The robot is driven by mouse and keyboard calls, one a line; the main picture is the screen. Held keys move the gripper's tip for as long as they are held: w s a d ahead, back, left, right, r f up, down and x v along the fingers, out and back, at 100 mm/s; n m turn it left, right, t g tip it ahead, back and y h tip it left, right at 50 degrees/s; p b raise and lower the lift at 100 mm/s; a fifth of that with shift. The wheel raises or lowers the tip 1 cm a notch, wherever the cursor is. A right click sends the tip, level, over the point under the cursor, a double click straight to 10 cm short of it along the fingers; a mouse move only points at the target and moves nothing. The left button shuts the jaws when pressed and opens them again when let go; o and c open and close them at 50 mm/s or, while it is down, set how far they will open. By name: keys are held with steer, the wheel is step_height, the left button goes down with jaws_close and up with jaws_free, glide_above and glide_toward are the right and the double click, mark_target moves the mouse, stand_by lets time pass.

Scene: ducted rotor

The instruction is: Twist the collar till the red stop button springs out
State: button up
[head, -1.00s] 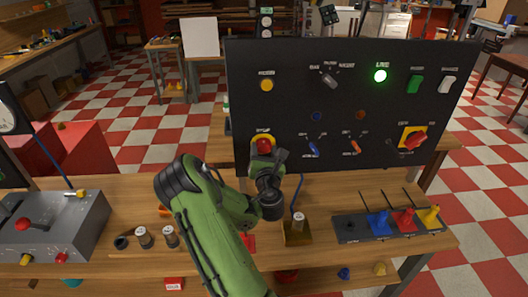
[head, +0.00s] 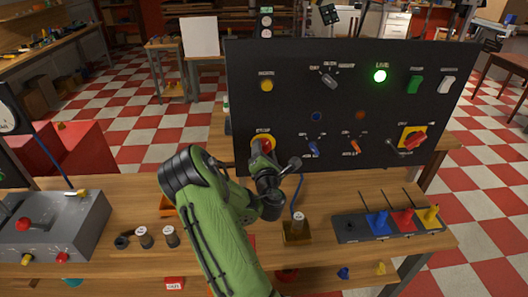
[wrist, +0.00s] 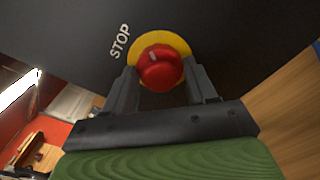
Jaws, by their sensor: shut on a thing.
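The red stop button (wrist: 160,70) sits on a round yellow plate (wrist: 174,41) on the black panel, under the tilted word STOP, in the wrist view. A pale mark shows on the button's upper part. My gripper (wrist: 165,80) has one finger on each side of the button and is shut on it. In the head view the button (head: 264,143) shows at the panel's lower left, partly hidden by my gripper (head: 262,157). I cannot make out a separate collar or how far the button stands out.
On the bench stand a tray of coloured pieces (head: 385,226), several small cylinders and a grey control box (head: 50,228).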

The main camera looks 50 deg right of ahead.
stand_by(0.4)
steer(key=o, duration=1.1)
steer(key=shift+c, duration=0.2)
